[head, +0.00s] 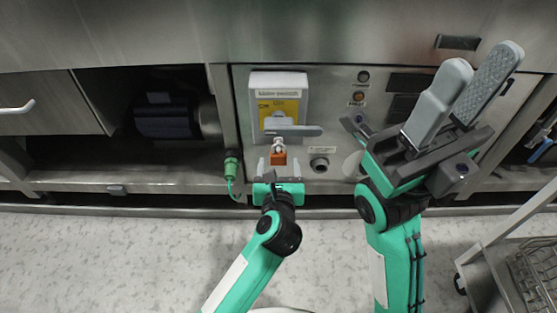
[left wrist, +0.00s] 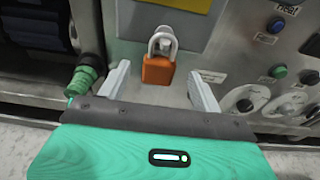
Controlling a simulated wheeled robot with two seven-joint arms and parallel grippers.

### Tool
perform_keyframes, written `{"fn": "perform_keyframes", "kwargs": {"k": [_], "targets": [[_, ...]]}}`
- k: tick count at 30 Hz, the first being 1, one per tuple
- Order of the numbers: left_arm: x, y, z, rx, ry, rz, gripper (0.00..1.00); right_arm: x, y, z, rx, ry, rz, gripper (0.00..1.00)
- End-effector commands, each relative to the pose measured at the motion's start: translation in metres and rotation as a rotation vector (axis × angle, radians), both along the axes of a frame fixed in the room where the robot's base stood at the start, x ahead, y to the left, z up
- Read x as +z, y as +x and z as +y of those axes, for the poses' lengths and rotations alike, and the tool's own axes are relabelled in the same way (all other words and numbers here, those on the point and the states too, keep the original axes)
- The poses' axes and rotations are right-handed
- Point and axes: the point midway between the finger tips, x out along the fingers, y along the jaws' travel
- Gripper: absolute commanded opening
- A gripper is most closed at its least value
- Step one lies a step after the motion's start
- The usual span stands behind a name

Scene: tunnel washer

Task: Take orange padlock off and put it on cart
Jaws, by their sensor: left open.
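The orange padlock (head: 279,158) hangs by its pale shackle just below the grey switch handle (head: 300,131) of the main switch box (head: 278,85). My left gripper (head: 279,168) is open, with one finger on each side of the padlock. In the left wrist view the padlock (left wrist: 157,71) sits between the two fingers (left wrist: 158,80), with a gap on both sides. Where the shackle passes through the switch is hard to see. My right gripper (head: 482,62) is open and empty, raised in front of the panel at right. The cart (head: 487,284) stands at the lower right, partly out of view.
A green connector (head: 231,165) with a cable is left of the left gripper. A wire basket (head: 540,270) is on the cart. The floor (head: 130,255) at left is clear.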

Motion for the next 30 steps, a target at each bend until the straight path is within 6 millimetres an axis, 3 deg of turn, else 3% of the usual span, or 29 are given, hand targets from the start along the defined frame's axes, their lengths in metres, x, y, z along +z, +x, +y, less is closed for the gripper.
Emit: {"fn": "perform_keyframes", "kwargs": {"k": [6,16,24,30], "targets": [[-0.006,0.024,0.0,-0.001,0.002,-0.003,0.65,0.0,-0.003,0.004,0.013,0.001,-0.023,0.36],[-0.005,0.029,0.0,-0.001,0.001,0.0,0.65,0.003,-0.003,0.004,0.014,0.002,-0.026,0.36],[-0.005,0.029,0.0,-0.001,0.001,0.0,0.15,0.003,-0.003,0.004,0.013,0.002,-0.026,0.36],[-0.005,0.029,0.0,-0.001,0.001,-0.001,0.15,0.003,-0.003,0.004,0.013,0.002,-0.026,0.36]]}}
